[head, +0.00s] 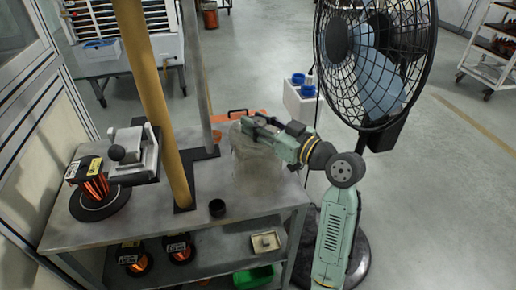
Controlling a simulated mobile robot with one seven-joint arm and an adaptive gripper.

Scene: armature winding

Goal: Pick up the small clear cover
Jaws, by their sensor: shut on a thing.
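The small clear cover (252,172) looks like a hazy, grey-brown see-through cylinder at the right end of the grey worktable (150,218). It looks upright, and its lower edge appears at or close to the tabletop; I cannot tell whether it touches. My gripper (250,125) reaches in from the right at the top of the cover and is shut on it. The fingertips are small and partly blend with the cover's top, so the exact contact is hard to see.
A yellow post (155,95) and a grey post (196,80) rise from the table. A black cup (217,208) stands near the front edge. A copper wire spool (96,188) is at the left. A large fan (375,60) stands behind my arm.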

